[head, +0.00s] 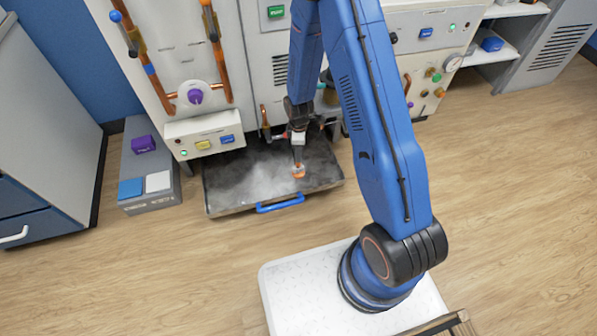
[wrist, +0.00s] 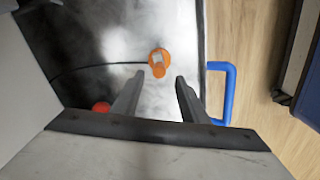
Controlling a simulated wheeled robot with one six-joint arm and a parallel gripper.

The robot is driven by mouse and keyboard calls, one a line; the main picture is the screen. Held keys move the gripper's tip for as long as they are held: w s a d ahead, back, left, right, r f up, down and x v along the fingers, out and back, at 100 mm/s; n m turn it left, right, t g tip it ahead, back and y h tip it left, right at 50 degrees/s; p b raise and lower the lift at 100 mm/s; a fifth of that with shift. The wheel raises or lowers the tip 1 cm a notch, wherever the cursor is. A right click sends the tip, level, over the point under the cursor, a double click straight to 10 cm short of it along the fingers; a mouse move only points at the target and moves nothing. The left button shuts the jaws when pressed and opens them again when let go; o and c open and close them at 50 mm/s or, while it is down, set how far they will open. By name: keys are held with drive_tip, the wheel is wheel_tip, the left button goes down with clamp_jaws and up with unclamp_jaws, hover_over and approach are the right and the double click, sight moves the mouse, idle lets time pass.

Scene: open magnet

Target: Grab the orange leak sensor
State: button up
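The orange leak sensor (wrist: 159,62) lies on the dark, wet-looking tray (wrist: 180,22), with a pale patch on its top. In the head view the sensor (head: 298,171) is near the tray's right part, just below my gripper (head: 298,158). In the wrist view my gripper (wrist: 155,88) has its two fingers apart. The sensor shows in the gap just beyond the fingertips, and nothing is between the fingers. I cannot tell the exact height of the fingertips above the tray.
The tray has a blue handle (wrist: 226,92) on its front edge. A red-orange round thing (wrist: 101,107) shows left of the fingers. Cabinets with copper pipes (head: 160,70) stand behind the tray. A grey box (head: 148,170) with coloured blocks is at left. The wooden floor in front is clear.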

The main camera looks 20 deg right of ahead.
sight(299, 167)
drive_tip(key=shift+f, duration=5.85)
clamp_jaws()
